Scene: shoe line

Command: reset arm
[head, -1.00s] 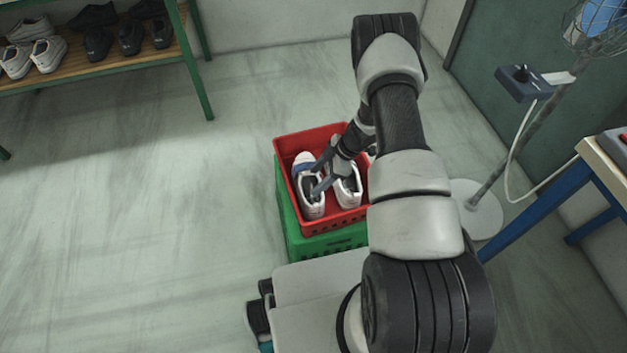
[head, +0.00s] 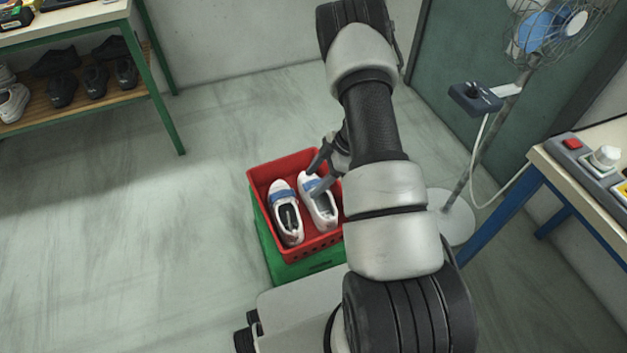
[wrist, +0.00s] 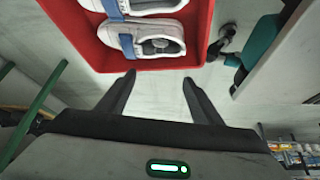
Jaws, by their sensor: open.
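My gripper (head: 322,172) is open and empty, seen over the back right part of the red crate in the head view. In the wrist view my gripper (wrist: 157,85) shows its two fingers spread with bare floor between them. The red crate (head: 259,180) stands on a green crate (head: 268,238). Two white shoes with blue bands lie side by side in it, a left one (head: 287,222) and a right one (head: 322,208). The wrist view shows the red crate (wrist: 90,48) at the top with a shoe (wrist: 155,42) inside, apart from the fingers.
A green-framed shoe rack (head: 165,115) stands at the back left. A fan on a pole (head: 490,120) with a round base and a blue-legged table (head: 510,205) with controls are on the right. The floor (head: 130,240) to the left is clear.

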